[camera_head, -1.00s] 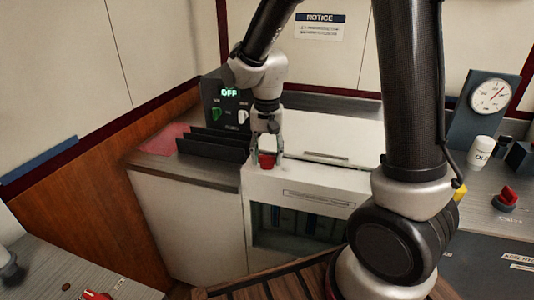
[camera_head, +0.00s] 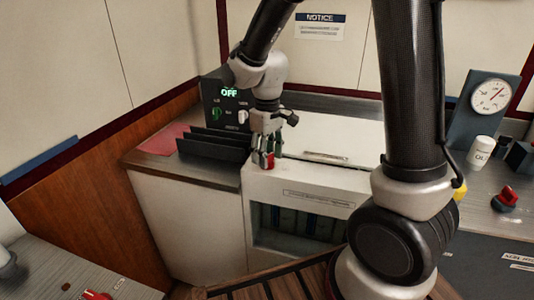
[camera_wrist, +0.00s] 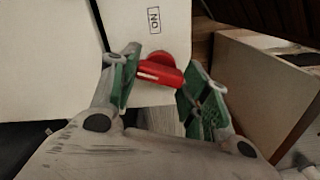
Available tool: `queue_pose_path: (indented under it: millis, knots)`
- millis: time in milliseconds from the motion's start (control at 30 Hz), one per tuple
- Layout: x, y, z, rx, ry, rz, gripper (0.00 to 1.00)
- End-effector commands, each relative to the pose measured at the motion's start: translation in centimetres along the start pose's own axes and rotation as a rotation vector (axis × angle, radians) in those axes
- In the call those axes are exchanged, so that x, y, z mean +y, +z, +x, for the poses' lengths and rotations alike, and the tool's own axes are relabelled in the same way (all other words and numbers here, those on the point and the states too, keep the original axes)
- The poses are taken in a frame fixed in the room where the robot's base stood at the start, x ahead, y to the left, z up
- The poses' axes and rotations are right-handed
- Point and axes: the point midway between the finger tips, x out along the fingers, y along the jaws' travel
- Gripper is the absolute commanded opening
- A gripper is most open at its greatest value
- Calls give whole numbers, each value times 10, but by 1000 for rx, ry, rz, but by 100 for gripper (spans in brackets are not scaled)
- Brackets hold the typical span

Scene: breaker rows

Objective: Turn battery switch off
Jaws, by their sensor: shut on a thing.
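The red switch (camera_head: 268,160) sits on the front edge of the white cabinet (camera_head: 330,180), below my arm. In the wrist view the red switch (camera_wrist: 160,72) shows a bar handle with a small pale label. A tag (camera_wrist: 154,20) with the letters O and N lies on the white surface beside it. My gripper (camera_wrist: 160,80) is shut on the handle, with a green-padded finger at each end. In the head view my gripper (camera_head: 267,155) hides part of the switch.
A black panel (camera_head: 214,100) with a green OFF display stands behind a black slotted rack (camera_head: 213,147), left of my gripper. Another red knob (camera_head: 508,195) and a gauge (camera_head: 490,95) are at the right. A red knob (camera_head: 97,296) shows at bottom left.

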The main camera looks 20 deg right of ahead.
Motion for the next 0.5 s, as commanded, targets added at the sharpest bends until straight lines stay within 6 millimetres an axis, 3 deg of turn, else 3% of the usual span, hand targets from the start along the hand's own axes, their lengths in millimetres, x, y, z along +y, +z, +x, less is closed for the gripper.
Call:
queue_pose_path:
  millis: [500]
  knots:
    - [0,-1,-1,2,1,-351,22]
